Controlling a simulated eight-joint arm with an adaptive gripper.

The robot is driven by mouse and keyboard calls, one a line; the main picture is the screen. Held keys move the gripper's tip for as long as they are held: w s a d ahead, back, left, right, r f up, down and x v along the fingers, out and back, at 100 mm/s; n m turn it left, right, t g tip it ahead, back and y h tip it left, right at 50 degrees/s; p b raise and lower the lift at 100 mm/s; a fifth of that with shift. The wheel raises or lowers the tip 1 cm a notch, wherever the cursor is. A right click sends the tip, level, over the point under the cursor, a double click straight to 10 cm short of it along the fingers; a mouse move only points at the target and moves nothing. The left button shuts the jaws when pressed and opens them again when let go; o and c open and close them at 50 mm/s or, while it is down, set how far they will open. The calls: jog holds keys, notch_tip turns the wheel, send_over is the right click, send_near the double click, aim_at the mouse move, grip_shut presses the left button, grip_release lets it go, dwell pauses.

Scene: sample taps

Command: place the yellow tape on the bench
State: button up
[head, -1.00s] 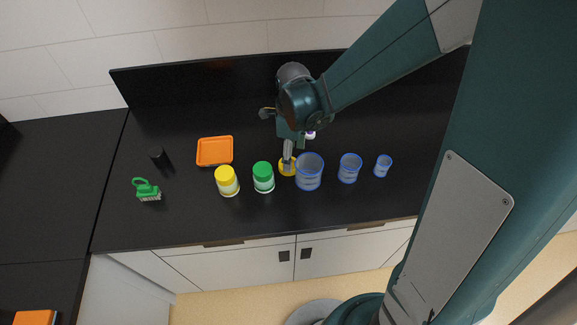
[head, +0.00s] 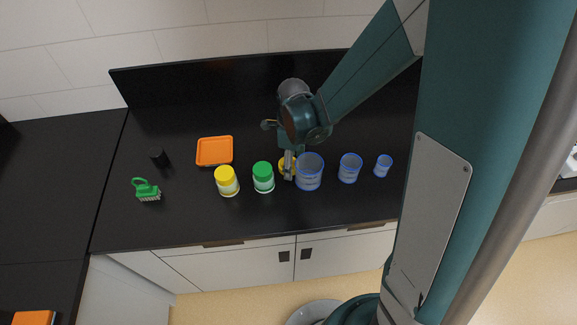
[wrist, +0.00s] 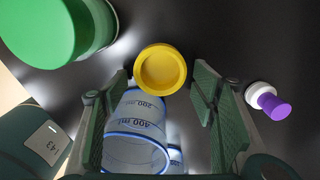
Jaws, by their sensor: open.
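The yellow tape (head: 283,163) is a small ring on the black bench (head: 300,213), between the green-lidded jar (head: 263,178) and the largest blue-rimmed beaker (head: 309,174). In the head view my gripper (head: 288,175) covers part of it. In the wrist view the tape (wrist: 160,68) shows whole, face on, around the level of the fingertips. My gripper (wrist: 160,84) is open, one finger on each side of the view, with no contact on the tape visible. How far the fingertips are above the bench is hard to tell.
Right of the tape stand a medium beaker (head: 349,168) and a small beaker (head: 383,166). Left are a yellow-lidded jar (head: 227,182), an orange tray (head: 214,151), a black cylinder (head: 158,156) and a green brush (head: 146,190). A purple-and-white item (wrist: 268,101) lies nearby. The bench front is clear.

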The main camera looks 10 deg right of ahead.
jog(key=c, duration=1)
jog(key=shift+c, duration=0.2)
jog(key=shift+r, duration=0.15)
notch_tip(320, 180, up, 18)
jog(key=p, duration=0.1)
dwell(0.4)
dwell(0.5)
